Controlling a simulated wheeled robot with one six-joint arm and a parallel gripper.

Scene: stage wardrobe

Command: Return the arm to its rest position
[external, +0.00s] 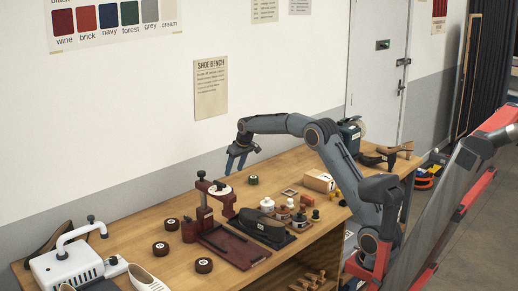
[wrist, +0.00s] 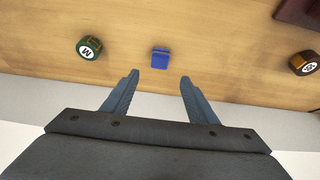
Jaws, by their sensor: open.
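My arm reaches up from its base at the right and out over the wooden bench (external: 130,240), bent at the elbow. My gripper (external: 236,168) hangs above the far part of the bench, fingers pointing down. In the wrist view my gripper (wrist: 159,78) is open, with nothing between its fingers. A small blue block (wrist: 161,58) lies on the bench just past the fingertips, apart from them. I cannot make out this block in the external view.
A green-sided tin (wrist: 89,47) and a brown tin (wrist: 303,63) stand either side. A dark red press (external: 205,215), a dark shoe (external: 262,226), small jars (external: 283,212) and a white machine (external: 72,268) occupy the bench. The wall (external: 150,120) rises behind it.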

